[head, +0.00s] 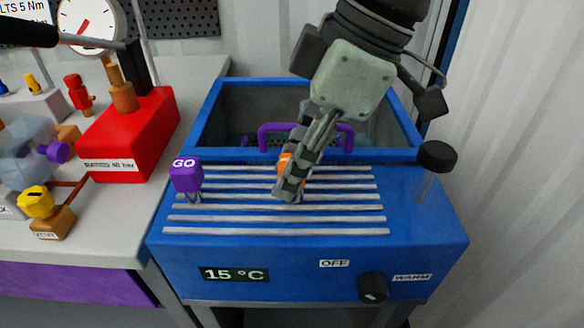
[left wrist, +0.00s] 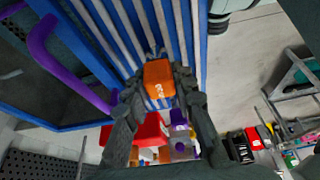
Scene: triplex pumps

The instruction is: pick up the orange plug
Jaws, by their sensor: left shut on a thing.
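The orange plug (left wrist: 159,79) is a small orange block with a white mark, seen between my fingers in the left wrist view. In the head view only a sliver of the orange plug (head: 284,163) shows behind my fingers. My left gripper (head: 287,188) reaches down over the slatted top of the blue bath, its fingers shut on the plug. The fingers also show on both sides of it in the left wrist view (left wrist: 158,98). Whether the plug touches the slats cannot be told. My right gripper is not in view.
A purple block marked GO (head: 186,176) stands on the slats to the left. The blue bath (head: 320,268) has an open basin behind, with a purple handle (head: 264,138) near its front rim. A black-capped clear post (head: 437,157) stands at right. A red box (head: 130,137) is on the left bench.

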